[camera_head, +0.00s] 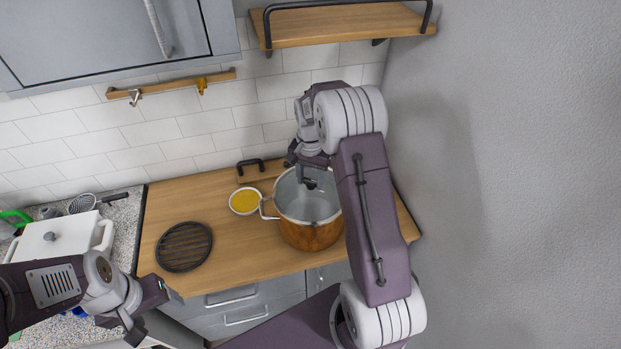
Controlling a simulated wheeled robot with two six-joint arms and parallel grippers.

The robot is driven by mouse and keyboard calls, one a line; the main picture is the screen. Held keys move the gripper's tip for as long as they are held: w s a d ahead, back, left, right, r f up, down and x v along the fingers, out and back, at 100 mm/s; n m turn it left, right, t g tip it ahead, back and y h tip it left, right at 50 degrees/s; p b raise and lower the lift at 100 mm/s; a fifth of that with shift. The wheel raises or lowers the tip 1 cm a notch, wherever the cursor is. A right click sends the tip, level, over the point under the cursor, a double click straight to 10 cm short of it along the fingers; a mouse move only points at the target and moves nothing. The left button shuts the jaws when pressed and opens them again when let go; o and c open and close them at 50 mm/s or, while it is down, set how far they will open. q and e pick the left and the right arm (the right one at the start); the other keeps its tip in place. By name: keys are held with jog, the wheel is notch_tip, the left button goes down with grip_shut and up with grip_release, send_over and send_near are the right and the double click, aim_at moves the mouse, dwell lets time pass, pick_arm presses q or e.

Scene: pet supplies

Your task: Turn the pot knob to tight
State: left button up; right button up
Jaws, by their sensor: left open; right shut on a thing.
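The copper-coloured pot (308,233) with a metal rim and side handle stands on the wooden counter at the right. Its top looks grey and glassy, like a lid. My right gripper (310,184) reaches down over the middle of the pot's top. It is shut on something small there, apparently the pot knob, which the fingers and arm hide. Whether the knob is tight cannot be seen. My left gripper (157,312) is open and empty at the lower left, in front of the counter, well apart from the pot.
A small bowl of yellow contents (245,201) stands close left of the pot. A round black trivet (184,247) lies on the wooden counter (222,247). A white lidded pot (60,238) stands at the left. A grey wall (500,200) bounds the right side.

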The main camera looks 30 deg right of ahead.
aim_at(310, 182)
jog(key=shift+m, duration=0.3)
dwell(0.4)
jog(key=o, duration=1.4)
jog(key=shift+c, duration=0.2)
jog(key=shift+r, duration=0.1)
notch_tip(310, 182, up, 8)
jog(key=shift+f+b, duration=0.1)
jog(key=shift+b, duration=1.05)
jog(key=shift+r, duration=0.55)
